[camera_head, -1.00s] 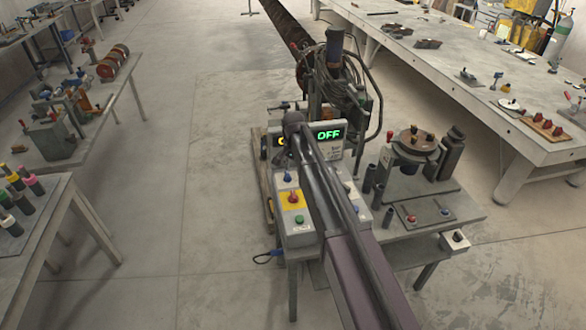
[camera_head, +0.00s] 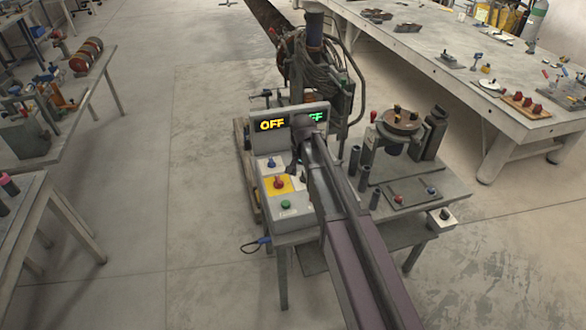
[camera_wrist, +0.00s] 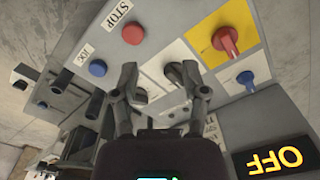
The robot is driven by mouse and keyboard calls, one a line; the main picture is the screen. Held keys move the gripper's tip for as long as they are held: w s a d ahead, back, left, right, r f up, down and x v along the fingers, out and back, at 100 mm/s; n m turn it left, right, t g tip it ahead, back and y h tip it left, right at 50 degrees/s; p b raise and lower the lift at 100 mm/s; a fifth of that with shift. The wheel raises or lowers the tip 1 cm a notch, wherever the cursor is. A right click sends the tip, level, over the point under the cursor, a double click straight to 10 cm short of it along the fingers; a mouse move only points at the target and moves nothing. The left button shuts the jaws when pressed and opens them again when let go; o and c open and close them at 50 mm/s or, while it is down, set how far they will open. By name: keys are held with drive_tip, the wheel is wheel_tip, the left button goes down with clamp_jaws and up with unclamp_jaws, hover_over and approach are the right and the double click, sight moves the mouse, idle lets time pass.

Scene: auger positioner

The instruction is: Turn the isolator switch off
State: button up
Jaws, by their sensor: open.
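The control box (camera_head: 297,208) stands on a small table, with several switches on its sloping face. A red rotary handle on a yellow plate (camera_head: 279,182) looks like the isolator switch; it also shows in the wrist view (camera_wrist: 228,42), upper right of my gripper. My gripper (camera_head: 297,168) is over the panel, right of the yellow plate. In the wrist view my gripper (camera_wrist: 159,75) is open, its fingers apart. A dark knob (camera_wrist: 174,73) on a white plate shows close to the right finger; I cannot tell whether they touch. A yellow display (camera_head: 272,125) reads OFF.
A green display (camera_head: 316,117) is partly hidden by my arm. A blue knob (camera_wrist: 245,77) sits beside the yellow plate. A red STOP button (camera_wrist: 133,34) and blue button (camera_wrist: 97,67) lie left. Upright dark cylinders (camera_head: 354,161) stand right of the box.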

drive_tip(key=s+d+f+n+b, duration=0.1)
drive_tip(key=s+d+f+b, duration=0.2)
drive_tip(key=s+d, duration=0.3)
drive_tip(key=s+d+f+n+b, duration=0.1)
drive_tip(key=s+d+f+b, duration=0.3)
drive_tip(key=s, duration=0.5)
drive_tip(key=shift+s+d+f+n, duration=0.2)
drive_tip(key=shift+d+f+n, duration=0.25)
drive_tip(key=shift+d, duration=0.65)
drive_tip(key=shift+n, duration=0.75)
drive_tip(key=shift+s+d, duration=0.3)
drive_tip(key=shift+s, duration=0.3)
drive_tip(key=shift+s+d, duration=0.3)
drive_tip(key=shift+s, duration=0.35)
drive_tip(key=shift+s+d, duration=0.3)
drive_tip(key=shift+s, duration=0.3)
